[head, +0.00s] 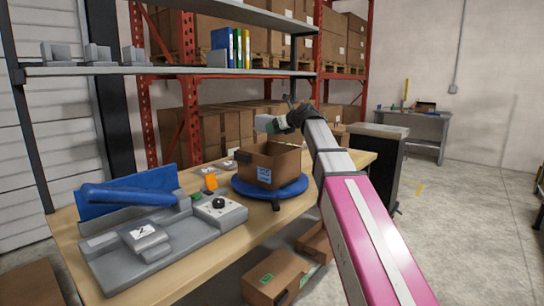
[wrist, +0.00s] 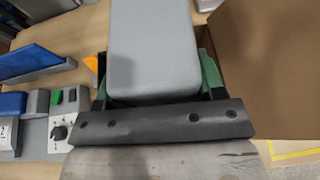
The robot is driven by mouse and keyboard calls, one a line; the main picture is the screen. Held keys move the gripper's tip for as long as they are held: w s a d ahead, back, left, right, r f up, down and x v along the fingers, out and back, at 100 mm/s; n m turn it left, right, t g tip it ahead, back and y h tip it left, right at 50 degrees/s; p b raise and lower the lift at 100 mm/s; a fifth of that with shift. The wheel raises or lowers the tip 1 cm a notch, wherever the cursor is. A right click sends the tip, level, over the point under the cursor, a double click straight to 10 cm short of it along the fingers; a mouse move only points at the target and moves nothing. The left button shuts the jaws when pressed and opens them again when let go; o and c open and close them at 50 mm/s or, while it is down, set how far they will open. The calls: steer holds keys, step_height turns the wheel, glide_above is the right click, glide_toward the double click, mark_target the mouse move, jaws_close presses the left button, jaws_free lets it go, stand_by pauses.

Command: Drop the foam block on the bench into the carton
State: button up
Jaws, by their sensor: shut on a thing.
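The foam block is a grey rounded block (wrist: 152,50), held between the green fingers of my gripper in the wrist view. In the head view the block (head: 264,123) shows at the end of my arm, above the carton. My gripper (head: 284,119) is shut on it, with dark and green parts showing. The open brown carton (head: 284,167) stands on a round blue turntable (head: 290,190) on the bench. A carton wall (wrist: 275,70) fills the right of the wrist view. The carton's floor is hidden in both views.
On the bench (head: 215,248) left of the carton stand a grey machine with a blue guard (head: 130,192), a control box with a black knob (head: 220,210) and an orange item (head: 211,181). A shelf (head: 170,70) runs above the bench's back.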

steer(key=shift+f, duration=2.1)
steer(key=o, duration=1)
steer(key=shift+c, duration=0.2)
steer(key=v, duration=1)
steer(key=shift+s+d, duration=0.25)
steer(key=shift+r, duration=0.1)
